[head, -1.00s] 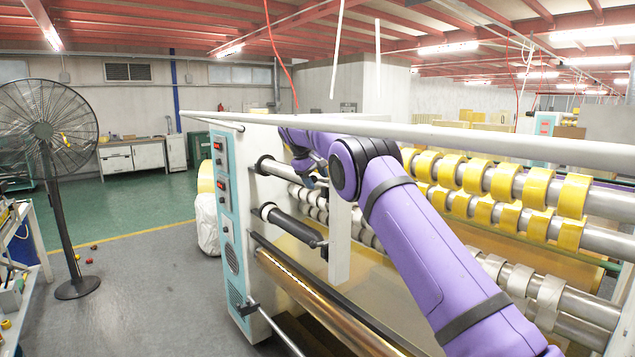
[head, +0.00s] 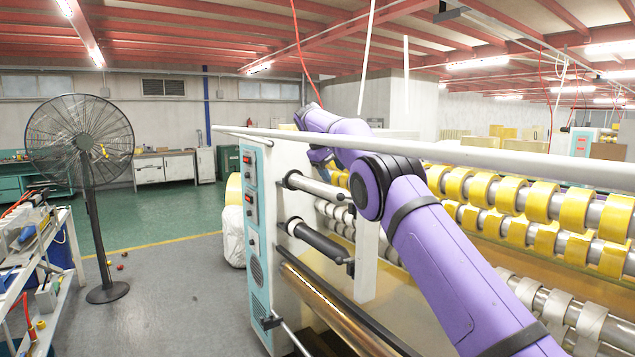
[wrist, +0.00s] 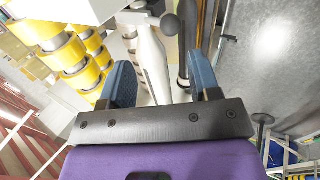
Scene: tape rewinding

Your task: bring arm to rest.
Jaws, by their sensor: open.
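My gripper (wrist: 160,85) shows in the wrist view with its two blue fingers well apart and nothing between them. Beyond the fingers are parts of the tape rewinding machine, including a pale bar (wrist: 152,60) and a dark roller (wrist: 187,40). In the head view my purple arm reaches up and left over the machine (head: 258,235). My gripper at its far end is mostly hidden there behind the arm and the machine's front bars. I cannot tell from these views whether any part touches the machine.
Several yellow tape rolls (head: 540,195) sit on shafts at the right. A long white rail (head: 400,139) crosses above the machine. A black standing fan (head: 82,150) and a cluttered bench (head: 30,245) are at the left. The grey floor between (head: 175,285) is mostly clear.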

